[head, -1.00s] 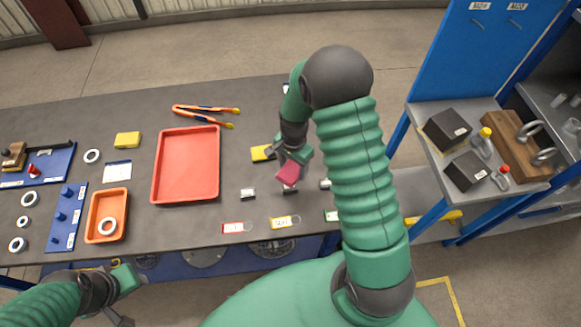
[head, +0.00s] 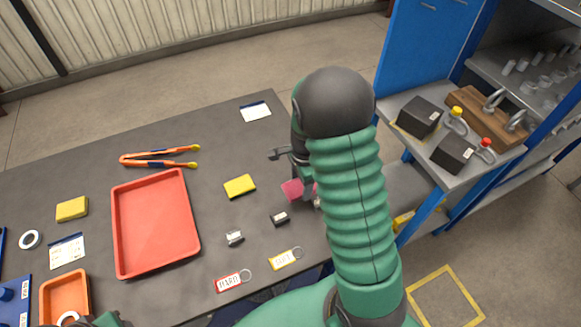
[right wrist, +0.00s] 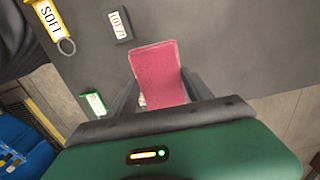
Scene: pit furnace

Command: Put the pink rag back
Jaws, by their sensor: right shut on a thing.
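The pink rag (head: 292,190) is a small pink block-like piece near the right end of the dark workbench (head: 190,150). In the right wrist view the pink rag (right wrist: 160,72) stands out between the fingers of my right gripper (right wrist: 160,95), which is shut on it. In the head view my right gripper (head: 305,182) is partly hidden behind my own arm. I cannot tell whether the rag touches the bench. Only a sliver of my left gripper (head: 108,321) shows at the bottom edge of the head view; its fingers are hidden.
A red tray (head: 155,222), orange tongs (head: 160,156) and key tags (head: 230,282) are also on the bench. A blue-framed shelf (head: 450,130) stands right. The bench's back middle is clear.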

